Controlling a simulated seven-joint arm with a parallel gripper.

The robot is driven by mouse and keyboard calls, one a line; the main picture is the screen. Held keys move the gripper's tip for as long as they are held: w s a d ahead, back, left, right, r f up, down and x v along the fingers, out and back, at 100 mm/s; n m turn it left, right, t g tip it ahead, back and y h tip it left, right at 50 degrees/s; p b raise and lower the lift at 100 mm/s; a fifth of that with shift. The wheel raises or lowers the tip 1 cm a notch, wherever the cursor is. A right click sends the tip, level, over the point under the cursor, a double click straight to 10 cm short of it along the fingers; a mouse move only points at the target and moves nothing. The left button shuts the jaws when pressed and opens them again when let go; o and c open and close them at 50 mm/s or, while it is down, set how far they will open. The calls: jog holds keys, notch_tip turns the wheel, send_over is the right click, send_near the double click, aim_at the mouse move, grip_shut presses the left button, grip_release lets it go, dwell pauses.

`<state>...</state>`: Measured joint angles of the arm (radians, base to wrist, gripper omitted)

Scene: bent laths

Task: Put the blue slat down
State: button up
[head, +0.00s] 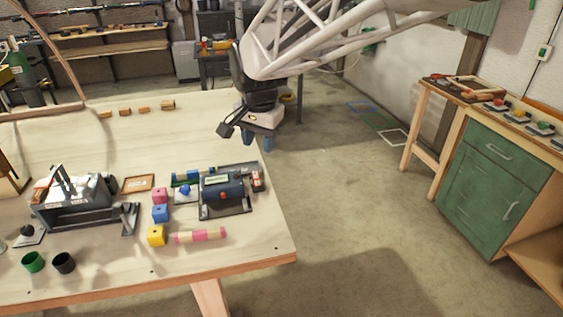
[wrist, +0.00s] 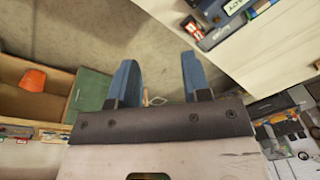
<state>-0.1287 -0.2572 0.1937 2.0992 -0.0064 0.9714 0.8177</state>
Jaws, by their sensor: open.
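My gripper (head: 258,141) hangs at the far right corner of the wooden table, just past its edge, over the floor. In the wrist view its two blue fingers (wrist: 158,85) stand wide apart with nothing between them, only concrete floor beyond. I cannot make out a blue slat for certain in either view.
A dark machine (head: 222,188) stands near the table's right edge, and a grey machine (head: 75,200) stands at left. A green cabinet (head: 495,185) is at right. The floor between is clear.

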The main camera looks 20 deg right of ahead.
jog(key=s+d+f+n, duration=0.1)
jog(key=s+d+n, duration=0.1)
jog(key=s, duration=0.6)
jog(key=s+d+f+n, duration=0.1)
jog(key=s+d+n, duration=0.2)
jog(key=s, duration=0.5)
jog(key=s+d+f+n+t, duration=0.1)
jog(key=s+d+f+n, duration=0.1)
jog(key=s, duration=0.6)
jog(key=shift+s+d+n, duration=0.15)
jog(key=shift+s+n, duration=0.1)
jog(key=shift+n, duration=0.05)
